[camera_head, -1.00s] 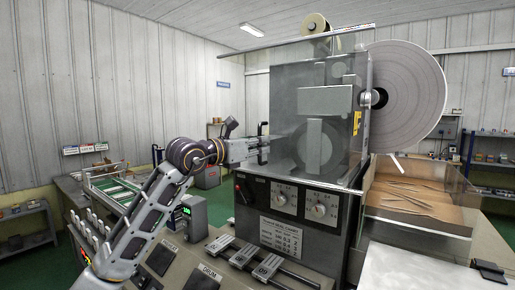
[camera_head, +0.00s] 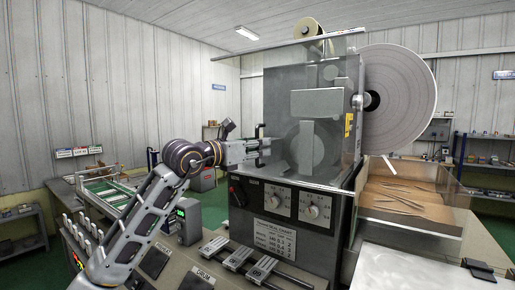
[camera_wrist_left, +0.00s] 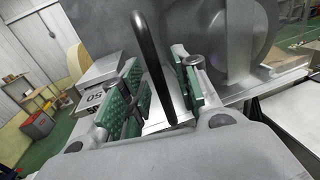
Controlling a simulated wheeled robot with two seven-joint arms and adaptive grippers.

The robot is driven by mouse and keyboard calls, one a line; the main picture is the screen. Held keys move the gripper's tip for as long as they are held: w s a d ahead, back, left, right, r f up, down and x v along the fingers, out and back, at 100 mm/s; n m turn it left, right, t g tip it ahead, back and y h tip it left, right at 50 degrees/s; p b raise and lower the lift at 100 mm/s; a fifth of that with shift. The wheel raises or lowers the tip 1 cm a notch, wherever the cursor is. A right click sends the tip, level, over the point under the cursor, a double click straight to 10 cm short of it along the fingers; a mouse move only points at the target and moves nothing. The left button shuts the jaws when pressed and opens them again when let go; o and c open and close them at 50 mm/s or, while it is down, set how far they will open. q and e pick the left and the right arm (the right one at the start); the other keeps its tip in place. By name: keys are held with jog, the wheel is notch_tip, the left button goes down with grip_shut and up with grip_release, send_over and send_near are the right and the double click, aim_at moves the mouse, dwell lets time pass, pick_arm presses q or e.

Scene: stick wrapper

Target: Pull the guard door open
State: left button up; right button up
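The guard door (camera_head: 300,120) is a clear, greyish panel across the front of the grey wrapping machine, and it looks shut. Its dark handle (camera_wrist_left: 152,60) shows in the left wrist view as a black bar running between my left gripper's green finger pads. My left gripper (camera_head: 264,144) is at the door's left edge; it also shows in the left wrist view (camera_wrist_left: 162,90). Its fingers are apart, one on each side of the handle, with visible gaps, so it is not clamped. My right gripper is in neither view.
Below the door is a control panel with dials (camera_head: 295,205). A large paper reel (camera_head: 405,100) hangs right of the machine, above a bin of sticks (camera_head: 405,200). Metal rails (camera_head: 240,255) and a small box with a green display (camera_head: 188,220) lie near my left arm.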

pick_arm(q)
jog(key=v, duration=1.2)
dwell(0.5)
